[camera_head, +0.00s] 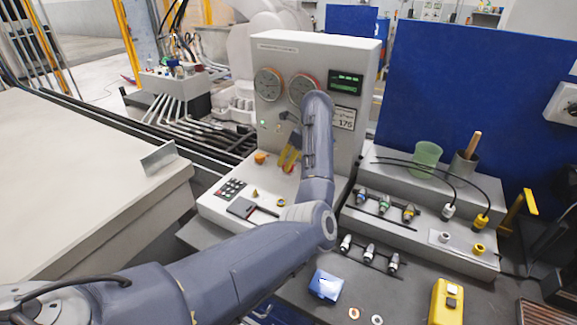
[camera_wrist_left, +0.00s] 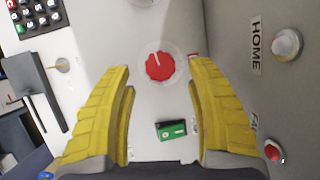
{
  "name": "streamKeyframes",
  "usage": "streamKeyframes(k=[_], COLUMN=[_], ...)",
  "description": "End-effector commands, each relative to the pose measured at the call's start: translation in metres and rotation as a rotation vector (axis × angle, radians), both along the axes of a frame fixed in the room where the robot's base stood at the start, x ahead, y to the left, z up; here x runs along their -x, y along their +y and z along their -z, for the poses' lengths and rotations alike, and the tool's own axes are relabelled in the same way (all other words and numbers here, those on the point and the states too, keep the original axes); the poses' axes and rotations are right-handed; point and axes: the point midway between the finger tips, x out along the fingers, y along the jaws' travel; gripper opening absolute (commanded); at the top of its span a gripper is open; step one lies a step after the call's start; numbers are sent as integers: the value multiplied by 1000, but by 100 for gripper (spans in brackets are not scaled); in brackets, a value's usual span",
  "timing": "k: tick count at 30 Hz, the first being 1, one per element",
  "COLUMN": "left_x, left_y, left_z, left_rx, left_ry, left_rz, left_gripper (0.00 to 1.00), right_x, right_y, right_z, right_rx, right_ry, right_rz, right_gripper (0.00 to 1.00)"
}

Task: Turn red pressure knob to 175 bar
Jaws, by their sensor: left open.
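The red pressure knob (camera_wrist_left: 159,66), round with a white pointer line, sits on a light panel in the left wrist view. Its pointer is close to straight up in that picture. My left gripper (camera_wrist_left: 160,75) has its two yellow fingers spread, one either side of the knob, with gaps to it; depth is hard to tell. In the head view, my left gripper (camera_head: 289,157) is over the console's sloped part, partly hidden by my arm. A sign with a number like 175 (camera_head: 344,121) and a green-lit display (camera_head: 346,82) are on the console. My right gripper is out of view.
Two round gauges (camera_head: 268,84) are on the upright panel. A keypad (camera_wrist_left: 35,14), a dark handle (camera_wrist_left: 40,90), a green switch (camera_wrist_left: 171,130) and a red button (camera_wrist_left: 274,150) surround the knob. A grey connector block (camera_head: 425,237) stands right of the console.

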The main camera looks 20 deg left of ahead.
Motion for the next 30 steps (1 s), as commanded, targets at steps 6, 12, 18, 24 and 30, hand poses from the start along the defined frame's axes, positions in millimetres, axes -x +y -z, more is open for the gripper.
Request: streamKeyframes(k=[6, 12, 18, 24, 30], left_x=[-1, -2, -2, -2, -2], left_y=[9, 12, 12, 12, 12], left_z=[21, 30, 32, 32, 31], left_rx=[-1, 0, 1, 1, 0], left_ry=[1, 0, 0, -1, -1], left_rz=[0, 1, 1, 0, 0], left_gripper=[57, 57, 57, 53, 30], right_x=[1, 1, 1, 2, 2], right_y=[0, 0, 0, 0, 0], right_z=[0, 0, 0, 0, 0], right_rx=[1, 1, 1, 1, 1], right_ry=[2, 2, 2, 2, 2], right_rz=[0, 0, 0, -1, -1], right_gripper=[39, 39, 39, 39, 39])
